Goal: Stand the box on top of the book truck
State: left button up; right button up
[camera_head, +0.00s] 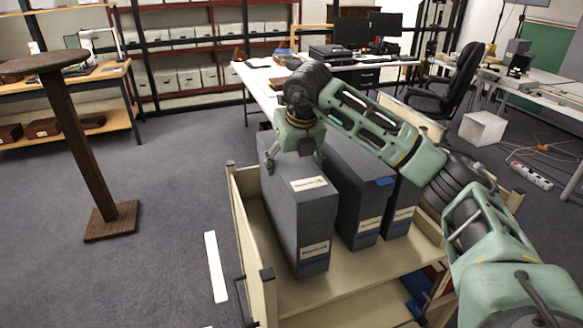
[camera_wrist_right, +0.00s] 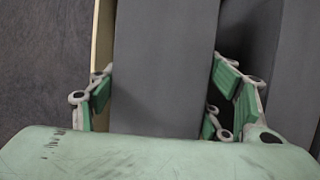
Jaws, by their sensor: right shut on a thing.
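A tall dark grey box (camera_head: 297,215) with white labels stands upright at the left of the top shelf of the cream book truck (camera_head: 330,288). My right gripper (camera_head: 294,150) is over its far end, pointing down, and is shut on it. In the right wrist view, the green-padded fingers of the right gripper (camera_wrist_right: 160,97) lie on both sides of the grey box (camera_wrist_right: 163,55). The box's underside is hidden, so I cannot tell whether it bears fully on the shelf. My left gripper is not in view.
A second grey box (camera_head: 352,185) and a third (camera_head: 401,208) stand to the right on the truck, with a narrow gap beside the held box. A brown pedestal stand (camera_head: 80,140) is at the left. The carpet between is clear except for a white strip (camera_head: 215,266).

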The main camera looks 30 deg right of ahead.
jog(key=shift+w+d+f, duration=0.1)
jog(key=shift+d+f, duration=0.05)
jog(key=shift+f, duration=0.75)
jog(key=o, duration=2.1)
jog(key=shift+f, duration=0.1)
jog(key=shift+c, duration=0.2)
jog(key=b+v, duration=0.2)
jog(key=v, duration=1)
jog(key=shift+s, duration=0.2)
